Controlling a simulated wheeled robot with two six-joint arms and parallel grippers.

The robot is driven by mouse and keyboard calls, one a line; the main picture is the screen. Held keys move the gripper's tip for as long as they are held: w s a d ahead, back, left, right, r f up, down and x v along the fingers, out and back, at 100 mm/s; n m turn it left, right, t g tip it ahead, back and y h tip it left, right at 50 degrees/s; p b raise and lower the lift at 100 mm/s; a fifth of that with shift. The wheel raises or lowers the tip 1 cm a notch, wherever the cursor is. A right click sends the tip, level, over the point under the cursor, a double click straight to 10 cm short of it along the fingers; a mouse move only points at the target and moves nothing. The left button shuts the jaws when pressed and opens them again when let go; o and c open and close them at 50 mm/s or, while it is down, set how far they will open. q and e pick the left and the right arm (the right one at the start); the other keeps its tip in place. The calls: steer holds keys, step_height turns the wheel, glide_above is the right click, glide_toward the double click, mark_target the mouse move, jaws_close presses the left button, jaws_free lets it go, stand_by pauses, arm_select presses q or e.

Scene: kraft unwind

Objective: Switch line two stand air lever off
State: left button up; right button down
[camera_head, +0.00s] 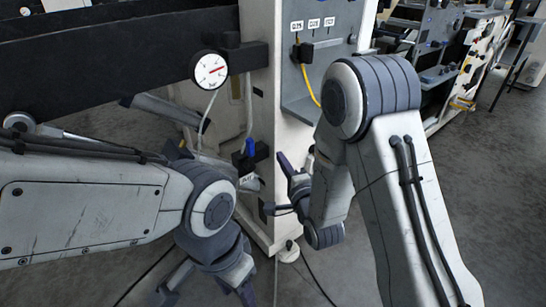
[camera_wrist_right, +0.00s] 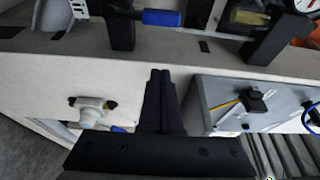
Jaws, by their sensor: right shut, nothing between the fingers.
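A blue-handled air lever (camera_head: 250,147) sits on the side of the pale stand, below the round gauge (camera_head: 210,70). A blue handle (camera_wrist_right: 161,17) also shows at the top of the right wrist view, beside a white label. My right gripper (camera_head: 283,160) is just right of the lever in the head view, apart from it. Its fingers (camera_wrist_right: 160,75) are shut and empty, pointing toward the stand. My left gripper (camera_head: 210,285) hangs at the bottom edge of the head view, partly cut off; its jaw state is unclear.
A grey panel (camera_head: 325,75) with labels and a yellow hose is behind my right arm. A white valve fitting (camera_wrist_right: 92,108) shows lower left in the wrist view. Dark beams (camera_head: 120,45) cross the upper left. Open floor (camera_head: 350,250) lies between the stand and my right arm.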

mark_target(249, 154)
steer(key=b+x, duration=0.1)
steer(key=x, duration=0.8)
steer(key=shift+s+a+b, duration=0.3)
steer(key=shift+s+a, duration=1)
steer(key=shift+a, duration=0.3)
